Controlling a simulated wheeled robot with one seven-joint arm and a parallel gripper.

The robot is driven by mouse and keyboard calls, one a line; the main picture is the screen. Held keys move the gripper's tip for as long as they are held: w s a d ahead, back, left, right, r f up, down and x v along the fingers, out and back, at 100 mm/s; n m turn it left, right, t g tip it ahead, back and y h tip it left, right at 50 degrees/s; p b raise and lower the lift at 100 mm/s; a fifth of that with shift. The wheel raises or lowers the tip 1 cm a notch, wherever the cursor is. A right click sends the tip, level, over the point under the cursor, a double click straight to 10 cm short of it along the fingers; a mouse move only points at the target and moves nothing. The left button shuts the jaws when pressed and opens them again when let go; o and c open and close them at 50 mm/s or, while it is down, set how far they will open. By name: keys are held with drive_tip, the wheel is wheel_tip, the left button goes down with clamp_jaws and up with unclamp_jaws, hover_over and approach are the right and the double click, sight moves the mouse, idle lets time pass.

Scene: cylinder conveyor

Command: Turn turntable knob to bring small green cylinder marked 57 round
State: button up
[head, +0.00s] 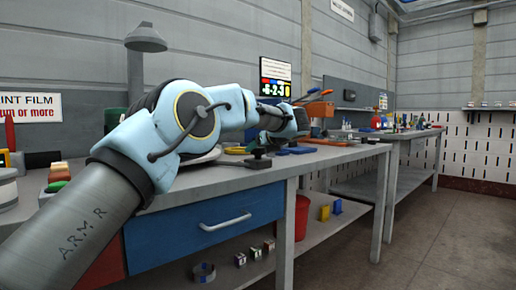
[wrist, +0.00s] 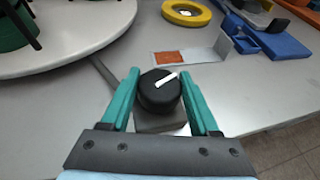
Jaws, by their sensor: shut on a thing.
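In the wrist view, a round black knob (wrist: 159,96) with a white pointer line stands on a small grey base (wrist: 160,124). The pointer slants up to the right. My gripper (wrist: 159,76) has its two teal fingers on either side of the knob, shut on it. The pale turntable disc (wrist: 75,62) shows at the upper left. A dark green round thing (wrist: 12,34) stands on it behind black bars, partly cut off by the frame. I see no mark 57 on any cylinder. In the head view, my arm hides most of the turntable.
A yellow ring (wrist: 187,13), a metal bracket (wrist: 205,55) with an orange patch, and blue parts (wrist: 283,43) lie beyond the knob. The bench edge is close on the right. A lit display (head: 275,80) stands behind the bench; a blue drawer (head: 205,225) sits below.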

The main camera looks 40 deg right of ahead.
drive_tip(key=shift+f, duration=0.15)
drive_tip(key=o, duration=1.4)
drive_tip(key=shift+c, duration=0.2)
drive_tip(key=v, duration=1.1)
drive_tip(key=shift+w, duration=0.1)
